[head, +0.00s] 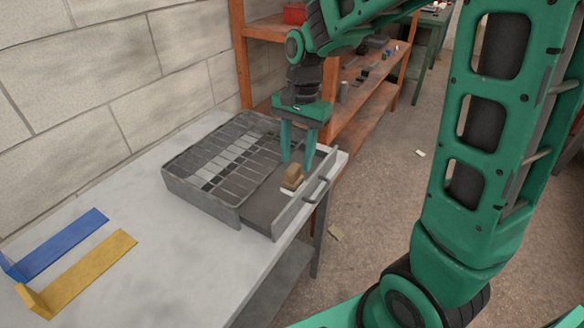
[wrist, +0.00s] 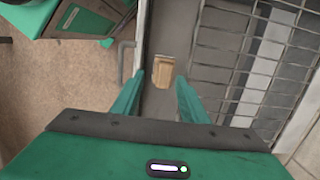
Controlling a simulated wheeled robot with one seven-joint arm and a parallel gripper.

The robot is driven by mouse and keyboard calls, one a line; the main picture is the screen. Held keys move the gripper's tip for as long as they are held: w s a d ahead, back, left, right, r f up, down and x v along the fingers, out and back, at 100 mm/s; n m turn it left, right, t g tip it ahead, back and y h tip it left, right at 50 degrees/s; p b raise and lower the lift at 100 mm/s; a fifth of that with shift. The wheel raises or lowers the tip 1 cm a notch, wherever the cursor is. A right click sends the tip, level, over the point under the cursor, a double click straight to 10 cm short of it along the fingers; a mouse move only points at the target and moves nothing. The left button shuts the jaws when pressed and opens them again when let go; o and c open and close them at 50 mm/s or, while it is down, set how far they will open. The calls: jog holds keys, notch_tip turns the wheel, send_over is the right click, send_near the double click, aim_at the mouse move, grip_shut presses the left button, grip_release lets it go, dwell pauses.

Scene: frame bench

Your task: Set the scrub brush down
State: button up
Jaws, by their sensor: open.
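The scrub brush (head: 292,178), with a tan wooden body and a pale lower edge, rests in the bare front section of a grey drawer tray (head: 256,207), near its front panel. In the wrist view the brush (wrist: 161,71) lies in line with the gap between my fingertips. My gripper (head: 297,163) is open and points down just above the brush. One finger stands on each side of the gap, and the wrist view (wrist: 162,76) shows floor of the tray around the brush. I cannot tell whether a finger touches it.
The drawer's handle (head: 317,189) faces right, at the bench edge. A divided grid (head: 238,150) fills the tray's back part. Blue (head: 65,243) and yellow (head: 90,270) brackets lie on the white bench (head: 180,250). An orange shelf (head: 365,110) stands behind.

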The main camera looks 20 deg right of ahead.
notch_tip(320, 180, up, 7)
jog(key=shift+w+d+r, duration=0.2)
jog(key=shift+w+d, duration=0.1)
jog(key=shift+d, duration=0.1)
jog(key=s+d+f+n, duration=0.1)
jog(key=s+d, duration=0.4)
jog(key=s, duration=0.3)
jog(key=s+d+f+n, duration=0.2)
jog(key=s+d, duration=0.3)
jog(key=s, duration=0.3)
jog(key=s+d+f+n+h, duration=0.1)
jog(key=s+d+f, duration=0.1)
jog(key=s+d, duration=0.3)
jog(key=s, duration=0.3)
jog(key=shift+s+d+t, duration=0.15)
jog(key=shift+d+t, duration=0.1)
jog(key=shift+t, duration=0.15)
jog(key=shift+w+f, duration=0.35)
jog(key=shift+w, duration=0.45)
jog(key=shift+s+r, duration=0.1)
jog(key=shift+c, duration=1.1)
